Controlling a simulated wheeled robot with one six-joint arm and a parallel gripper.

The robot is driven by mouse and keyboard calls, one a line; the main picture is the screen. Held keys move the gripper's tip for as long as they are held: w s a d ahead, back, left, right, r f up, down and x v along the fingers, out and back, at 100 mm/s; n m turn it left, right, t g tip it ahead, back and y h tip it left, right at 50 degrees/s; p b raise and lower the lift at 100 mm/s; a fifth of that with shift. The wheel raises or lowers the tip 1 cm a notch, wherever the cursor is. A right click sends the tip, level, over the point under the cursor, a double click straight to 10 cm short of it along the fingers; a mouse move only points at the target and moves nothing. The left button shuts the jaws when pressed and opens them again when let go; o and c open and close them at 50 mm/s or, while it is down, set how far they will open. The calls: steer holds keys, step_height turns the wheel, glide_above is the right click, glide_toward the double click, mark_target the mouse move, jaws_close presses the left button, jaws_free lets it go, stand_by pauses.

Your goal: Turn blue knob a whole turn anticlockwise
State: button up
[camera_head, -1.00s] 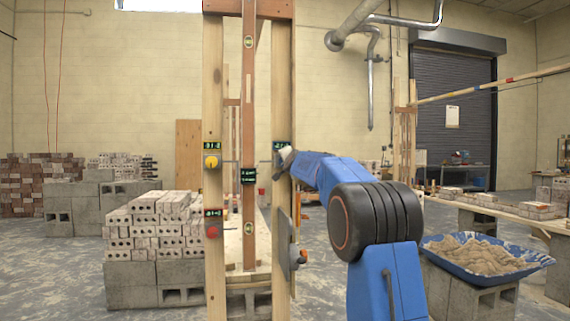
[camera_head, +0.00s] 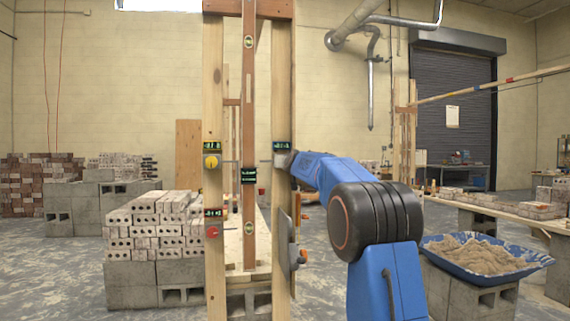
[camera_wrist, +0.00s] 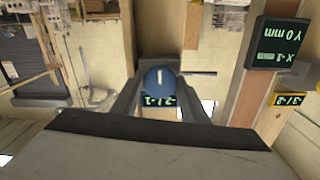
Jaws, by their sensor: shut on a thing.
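The blue knob (camera_wrist: 160,79) is round with a white mark, which stands about upright in the wrist view. My gripper (camera_wrist: 161,84) is shut on it, with a dark finger on each side. A small display with green figures (camera_wrist: 160,100) shows just beside the knob. In the head view my gripper (camera_head: 284,159) is at the right wooden post (camera_head: 283,100), just below that display, and the knob is hidden there.
On the left post are a yellow knob (camera_head: 211,161) and a red knob (camera_head: 212,231), each with a display. A brown upright level (camera_head: 249,110) with a larger display (camera_head: 249,175) hangs between the posts. A trowel-like tool (camera_head: 288,243) hangs low on the right post.

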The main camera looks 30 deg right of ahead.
steer(key=shift+n, duration=16.2)
steer(key=o, duration=1.1)
steer(key=shift+c, duration=0.2)
